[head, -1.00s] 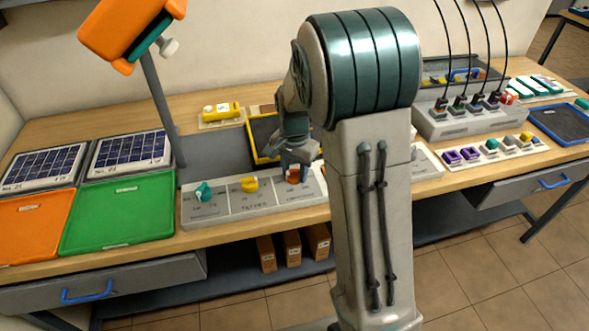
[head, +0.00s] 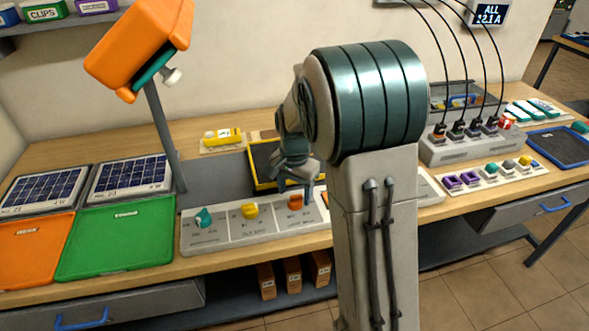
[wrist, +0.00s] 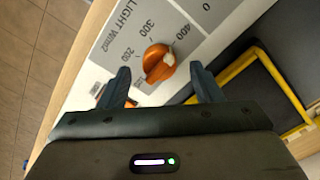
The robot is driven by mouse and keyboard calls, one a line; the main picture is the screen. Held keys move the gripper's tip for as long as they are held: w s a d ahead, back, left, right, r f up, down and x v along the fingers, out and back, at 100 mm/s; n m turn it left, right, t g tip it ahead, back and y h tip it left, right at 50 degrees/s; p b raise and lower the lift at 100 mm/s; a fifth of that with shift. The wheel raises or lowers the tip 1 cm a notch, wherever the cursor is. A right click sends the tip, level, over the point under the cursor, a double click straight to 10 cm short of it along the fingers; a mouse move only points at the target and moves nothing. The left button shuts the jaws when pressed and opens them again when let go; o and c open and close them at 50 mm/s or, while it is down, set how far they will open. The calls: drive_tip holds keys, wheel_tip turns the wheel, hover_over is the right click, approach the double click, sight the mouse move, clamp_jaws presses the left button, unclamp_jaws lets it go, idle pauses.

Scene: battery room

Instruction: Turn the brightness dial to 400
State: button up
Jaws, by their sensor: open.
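The brightness dial is an orange knob (wrist: 158,66) with a pale mark, on a light panel (wrist: 100,70) printed LIGHT W/m2. Around it are the numbers 200, 300 and 400. The pale mark is on the knob's side nearest 400. In the head view the orange knob (head: 296,200) is at the right of the visible row of knobs. My gripper (wrist: 160,84) is open and empty in the wrist view, its fingers left and right of the knob with gaps. In the head view my gripper (head: 306,185) is just above the knob; my arm hides the panel's right end.
A teal knob (head: 204,217) and a yellow knob (head: 250,210) sit on the same panel. A yellow-rimmed dark tray (head: 262,163) lies behind it. A lamp with an orange head (head: 140,45) and a green tray (head: 115,240) are to the left.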

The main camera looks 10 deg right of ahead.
sight(295, 196)
wheel_tip(295, 196, up, 12)
idle(0.3)
idle(0.3)
drive_tip(key=s+f+n+t, duration=0.2)
drive_tip(key=s+n, duration=0.7)
drive_tip(key=s, duration=1.2)
drive_tip(key=shift+s+f+t, duration=0.2)
drive_tip(key=shift+f+t, duration=0.2)
drive_tip(key=shift+t, duration=0.1)
